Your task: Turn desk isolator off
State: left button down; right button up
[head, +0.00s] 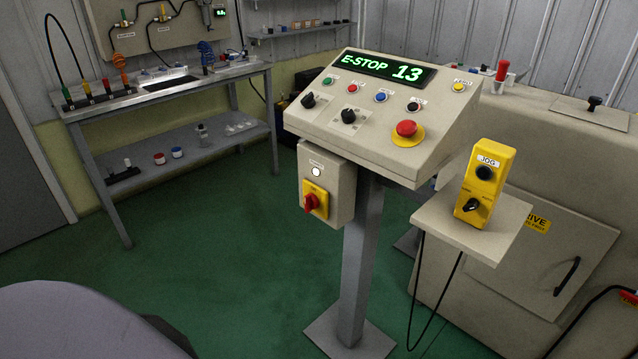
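The desk isolator (315,199) is a red rotary handle on a yellow plate. It sits on the front of a beige box (340,190) on the left side of the control desk post. The red handle stands close to upright, slightly tilted. A white round lamp or button (316,172) is above it under a small label too small to read. The control desk (375,125) has a green display (383,67) reading "E-STOP 13". Neither of my grippers is in view.
A yellow JOG pendant (485,182) stands on a side shelf (500,237), its black cable hanging below. A red mushroom button (407,128) is on the desk's sloped top. A workbench (165,92) stands at the back left. The green floor (220,260) left of the post is clear.

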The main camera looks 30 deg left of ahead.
aim_at(311, 201)
jog(key=u, duration=1.1)
